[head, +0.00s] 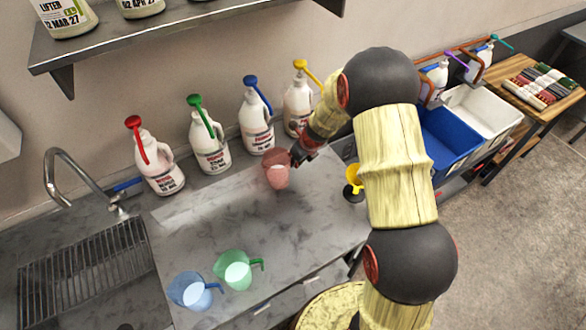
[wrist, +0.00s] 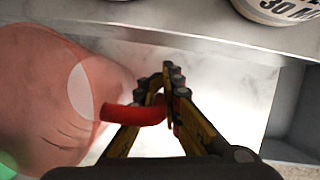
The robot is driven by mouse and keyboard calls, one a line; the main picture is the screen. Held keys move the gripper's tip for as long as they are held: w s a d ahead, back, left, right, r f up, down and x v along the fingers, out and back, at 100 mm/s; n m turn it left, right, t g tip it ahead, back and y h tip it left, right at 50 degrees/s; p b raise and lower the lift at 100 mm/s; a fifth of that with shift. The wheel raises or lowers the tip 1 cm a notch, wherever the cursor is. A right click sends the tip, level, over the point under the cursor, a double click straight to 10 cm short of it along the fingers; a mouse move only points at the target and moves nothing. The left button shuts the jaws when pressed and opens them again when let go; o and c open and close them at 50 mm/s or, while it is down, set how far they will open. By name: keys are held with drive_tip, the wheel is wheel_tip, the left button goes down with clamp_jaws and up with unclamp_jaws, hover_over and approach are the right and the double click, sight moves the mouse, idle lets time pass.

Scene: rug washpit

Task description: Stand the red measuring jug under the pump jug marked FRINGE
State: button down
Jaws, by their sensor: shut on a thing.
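The red measuring jug (head: 277,175) is translucent and about upright over the steel bench, in front of the pump jugs with blue pump (head: 256,125) and yellow pump (head: 298,103). I cannot tell whether its base touches the bench. My gripper (head: 303,152) is at its right side, shut on its handle. In the wrist view, the gripper (wrist: 165,88) pinches the red handle (wrist: 120,112), and the jug body (wrist: 45,95) fills the left. Pump jugs with red pump (head: 158,165) and green pump (head: 210,145) stand further left. Their labels are too small to read, so I cannot pick out FRINGE.
Blue (head: 190,293) and green (head: 237,268) measuring jugs stand at the bench front. A sink with drainer (head: 85,270) and tap (head: 75,170) is at left. A shelf (head: 180,25) hangs above. Blue (head: 450,140) and white (head: 485,110) bins stand right. The middle bench (head: 200,225) is clear.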

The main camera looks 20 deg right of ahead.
drive_tip(key=shift+w+d+f, duration=0.1)
drive_tip(key=shift+w+f, duration=0.45)
drive_tip(key=shift+f, duration=0.1)
drive_tip(key=shift+w+f+b, duration=0.1)
drive_tip(key=shift+f+b, duration=0.4)
drive_tip(key=shift+f, duration=1)
drive_tip(key=shift+f, duration=0.15)
drive_tip(key=c, duration=2)
unclamp_jaws()
drive_tip(key=shift+c, duration=0.2)
drive_tip(key=shift+o, duration=0.4)
